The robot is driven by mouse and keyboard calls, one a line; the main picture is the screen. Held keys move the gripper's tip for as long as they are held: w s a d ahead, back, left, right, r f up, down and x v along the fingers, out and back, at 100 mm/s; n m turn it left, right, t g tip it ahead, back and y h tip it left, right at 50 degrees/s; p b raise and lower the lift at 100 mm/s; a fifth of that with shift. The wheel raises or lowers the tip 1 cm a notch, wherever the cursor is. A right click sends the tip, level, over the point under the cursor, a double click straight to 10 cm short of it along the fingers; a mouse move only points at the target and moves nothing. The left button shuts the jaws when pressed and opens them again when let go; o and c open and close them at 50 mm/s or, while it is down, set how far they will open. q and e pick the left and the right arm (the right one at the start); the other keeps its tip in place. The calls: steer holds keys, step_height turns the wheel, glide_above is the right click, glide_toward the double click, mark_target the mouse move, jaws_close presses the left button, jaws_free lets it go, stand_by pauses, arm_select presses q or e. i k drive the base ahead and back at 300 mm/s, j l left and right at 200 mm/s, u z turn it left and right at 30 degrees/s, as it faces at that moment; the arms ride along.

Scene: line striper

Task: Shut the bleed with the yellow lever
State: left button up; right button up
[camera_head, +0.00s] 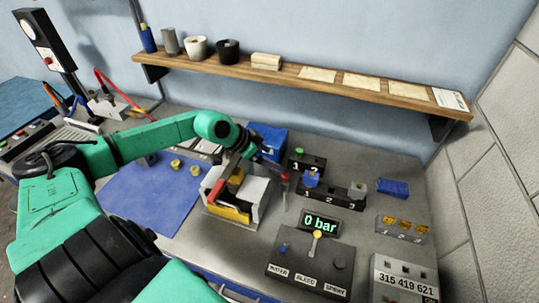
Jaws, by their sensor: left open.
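The yellow lever (317,236) stands up from a dark valve panel (308,268) at the lower right. It is in the middle, above the label that reads BLEED, between the WATER and SPRAY labels. A display (320,224) behind it shows 0 bar in green. My left gripper (258,172) is open over a white and yellow block-like fixture (236,203), up and left of the lever and apart from it. Its fingers are small and partly lost against the clutter. My right gripper is not in view.
Dark numbered blocks (332,193) with blue and green tops stand behind the display. A grey box (404,280) with number labels is to the right of the panel. A blue mat (150,195) lies left, under my arm. A wooden shelf (300,72) runs along the wall.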

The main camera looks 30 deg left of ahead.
mark_target(318, 234)
steer(key=k+l, duration=0.2)
steer(key=k, duration=0.3)
steer(key=k+l, duration=0.2)
steer(key=k, duration=0.25)
steer(key=k+l, duration=0.15)
steer(key=k, duration=0.35)
